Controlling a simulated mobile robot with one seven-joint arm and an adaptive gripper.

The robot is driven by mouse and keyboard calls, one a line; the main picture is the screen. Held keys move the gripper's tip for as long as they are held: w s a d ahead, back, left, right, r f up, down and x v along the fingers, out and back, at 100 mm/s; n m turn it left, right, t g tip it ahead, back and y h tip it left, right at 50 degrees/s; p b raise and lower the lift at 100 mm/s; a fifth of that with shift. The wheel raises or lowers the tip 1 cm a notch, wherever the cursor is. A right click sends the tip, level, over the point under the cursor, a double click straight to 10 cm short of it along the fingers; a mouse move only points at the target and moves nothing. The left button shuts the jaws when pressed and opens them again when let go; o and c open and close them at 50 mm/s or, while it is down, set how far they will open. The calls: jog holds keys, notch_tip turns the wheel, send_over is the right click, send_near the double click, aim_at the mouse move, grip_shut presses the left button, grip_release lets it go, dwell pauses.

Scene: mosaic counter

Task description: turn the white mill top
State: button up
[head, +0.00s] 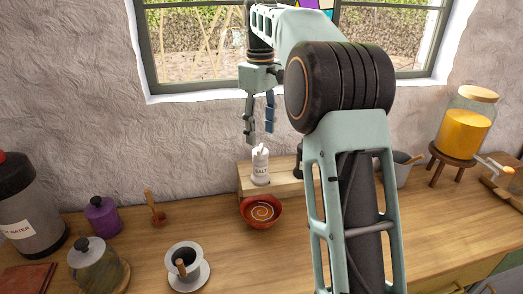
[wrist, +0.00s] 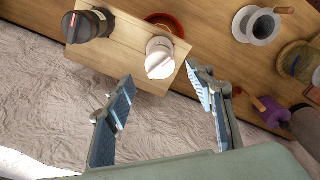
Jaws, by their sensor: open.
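The white mill (head: 260,172), labelled SALT, stands upright on a wooden riser (head: 284,183) against the wall. Its white top with a raised ridge (wrist: 160,58) shows from above in the wrist view. My gripper (head: 259,134) is open and empty, pointing down, with its fingertips above the mill in the head view. In the wrist view my gripper (wrist: 159,72) has its two fingers apart, and the mill top lies beyond the gap between the fingertips. No contact is visible.
A dark mill (wrist: 88,25) stands on the same riser beside the white one; my arm mostly hides it in the head view. A red bowl (head: 261,212) sits in front of the riser. A white cup (head: 183,256) and a purple jar (head: 102,217) stand to the left.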

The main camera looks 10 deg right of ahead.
aim_at(261, 147)
notch_tip(261, 147, down, 6)
jog(key=shift+r, duration=0.15)
jog(key=shift+c, duration=0.7)
jog(key=c, duration=1)
